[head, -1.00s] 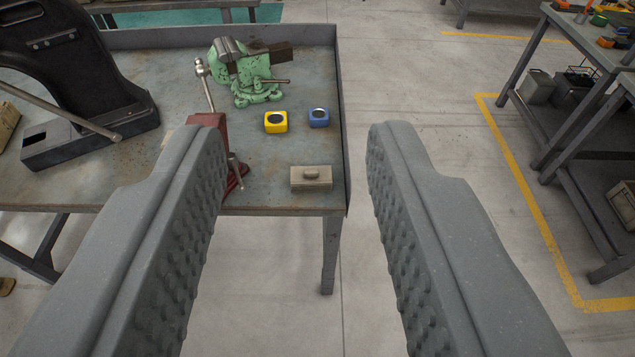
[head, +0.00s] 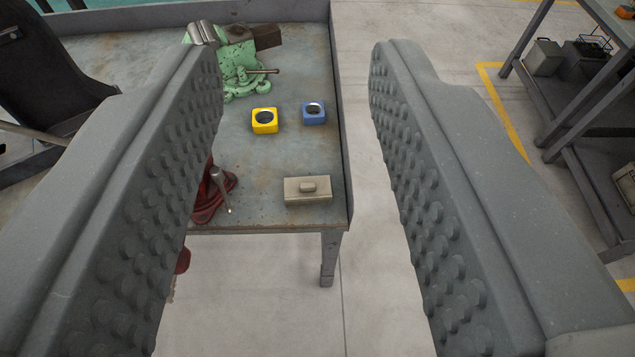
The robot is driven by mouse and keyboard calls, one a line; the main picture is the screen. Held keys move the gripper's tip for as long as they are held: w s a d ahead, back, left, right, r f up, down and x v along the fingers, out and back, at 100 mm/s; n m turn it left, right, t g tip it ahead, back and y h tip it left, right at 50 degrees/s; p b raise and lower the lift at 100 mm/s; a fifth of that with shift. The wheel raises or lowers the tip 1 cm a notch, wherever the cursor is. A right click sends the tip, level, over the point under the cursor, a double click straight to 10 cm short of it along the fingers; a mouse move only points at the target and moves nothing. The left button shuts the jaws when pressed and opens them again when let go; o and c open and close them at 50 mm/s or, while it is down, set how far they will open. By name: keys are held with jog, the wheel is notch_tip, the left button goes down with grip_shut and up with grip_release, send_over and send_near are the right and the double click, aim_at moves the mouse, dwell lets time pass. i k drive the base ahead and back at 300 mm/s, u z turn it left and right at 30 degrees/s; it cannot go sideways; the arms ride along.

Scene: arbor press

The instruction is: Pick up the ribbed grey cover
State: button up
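The workbench (head: 290,150) has a raised right edge. A yellow block (head: 264,120) and a blue block (head: 314,113) sit behind the cover. A green vise (head: 240,75) stands behind them. A red tool (head: 212,195) stands left, partly hidden by my finger.

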aim_at(308, 190)
jog(key=u, duration=1.55)
jog(key=k, duration=1.15)
jog(key=z, duration=0.65)
jog(key=i, duration=1.05)
jog(key=u, duration=0.1)
